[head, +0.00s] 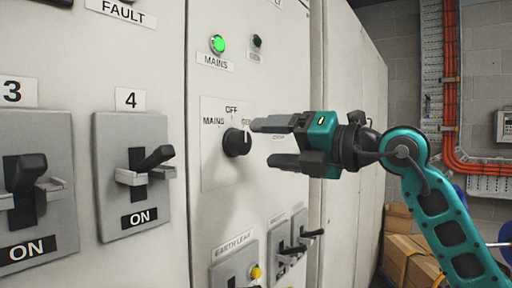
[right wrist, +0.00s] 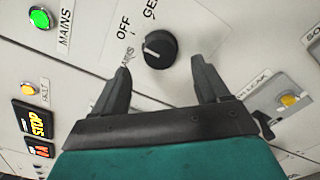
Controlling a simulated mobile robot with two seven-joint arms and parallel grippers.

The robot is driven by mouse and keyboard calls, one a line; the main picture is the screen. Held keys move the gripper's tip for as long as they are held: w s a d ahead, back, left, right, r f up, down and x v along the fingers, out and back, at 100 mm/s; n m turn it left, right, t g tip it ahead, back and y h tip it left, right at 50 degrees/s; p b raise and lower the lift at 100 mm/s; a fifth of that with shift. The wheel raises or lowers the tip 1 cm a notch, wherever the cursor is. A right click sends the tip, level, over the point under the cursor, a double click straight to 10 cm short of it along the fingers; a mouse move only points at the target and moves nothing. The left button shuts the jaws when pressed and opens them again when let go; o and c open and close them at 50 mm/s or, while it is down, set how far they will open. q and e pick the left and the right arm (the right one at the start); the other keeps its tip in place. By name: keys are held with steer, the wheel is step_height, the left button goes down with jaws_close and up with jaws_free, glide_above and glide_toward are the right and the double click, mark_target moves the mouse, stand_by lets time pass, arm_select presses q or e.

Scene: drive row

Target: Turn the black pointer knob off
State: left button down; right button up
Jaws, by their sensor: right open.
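The black pointer knob (head: 237,142) sits on a pale plate (head: 212,172) on the grey cabinet door, below the labels MAINS, OFF and GEN. It also shows in the right wrist view (right wrist: 163,49), with a white pointer line on its face. There the line points left, on the side of the MAINS and OFF labels; I cannot tell exactly which mark it meets. My right gripper (head: 263,143) is open and empty, just in front of the knob. In the right wrist view its fingertips (right wrist: 160,68) are spread to either side, apart from the knob.
A lit green MAINS lamp (head: 217,44) is above the knob. Breaker 4 (head: 147,172) and breaker 3 (head: 30,185) are to the left, labelled ON. The earth leak unit (head: 235,268) is below. Cardboard boxes (head: 405,250) stand beyond the cabinet at right.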

steer(key=v, duration=0.8)
steer(key=shift+b, duration=0.45)
steer(key=shift+s+d, duration=0.1)
steer(key=shift+s, duration=0.05)
